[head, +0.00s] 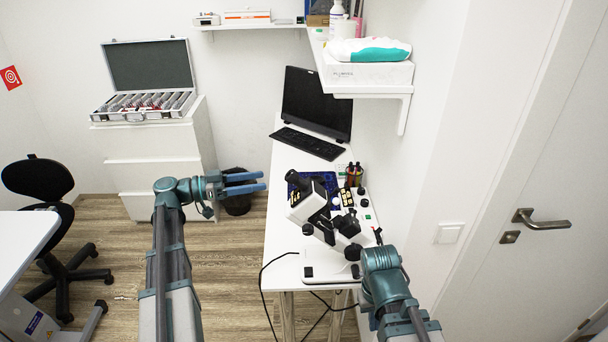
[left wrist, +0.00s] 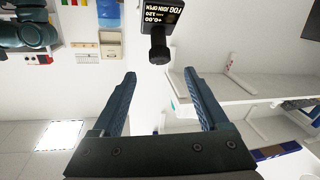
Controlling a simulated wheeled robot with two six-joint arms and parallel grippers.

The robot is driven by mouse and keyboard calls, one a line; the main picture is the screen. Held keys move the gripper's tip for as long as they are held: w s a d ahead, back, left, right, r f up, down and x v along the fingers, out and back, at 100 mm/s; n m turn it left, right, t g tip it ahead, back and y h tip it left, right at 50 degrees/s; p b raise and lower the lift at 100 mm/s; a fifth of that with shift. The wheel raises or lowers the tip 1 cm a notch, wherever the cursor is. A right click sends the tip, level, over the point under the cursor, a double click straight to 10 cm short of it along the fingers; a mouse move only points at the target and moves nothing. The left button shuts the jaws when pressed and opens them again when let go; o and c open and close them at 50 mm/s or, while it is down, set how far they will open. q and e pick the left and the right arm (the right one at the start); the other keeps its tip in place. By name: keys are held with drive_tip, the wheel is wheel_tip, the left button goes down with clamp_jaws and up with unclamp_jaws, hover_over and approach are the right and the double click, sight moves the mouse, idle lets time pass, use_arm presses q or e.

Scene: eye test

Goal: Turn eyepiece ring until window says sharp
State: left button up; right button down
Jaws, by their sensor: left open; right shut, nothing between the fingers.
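The eye-test instrument (head: 308,203) stands on the white desk, pale with black parts. Its black eyepiece (head: 292,177) sticks out at the upper left; it also shows in the left wrist view (left wrist: 159,52), above and between my fingers, apart from them. The dark window (left wrist: 165,15) there has pale lettering, upside down; one line seems to start with "FOG". I cannot make out a separate ring edge. My left gripper (head: 262,182) is open and empty, left of the instrument. My right arm's wrist (head: 381,260) is near the instrument's base; its fingers are hidden.
A monitor (head: 316,103) and keyboard (head: 308,143) are on the desk's far end. Small bottles (head: 354,174) stand right of the instrument. A shelf with a box (head: 368,73) overhangs the right side. A black bin (head: 237,205) is on the floor behind my left gripper. A cable hangs off the desk.

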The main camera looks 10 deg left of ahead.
sight(297, 176)
use_arm(q)
drive_tip(key=x, duration=1.3)
drive_tip(key=shift+c, duration=0.4)
drive_tip(key=shift+s, duration=0.1)
clamp_jaws()
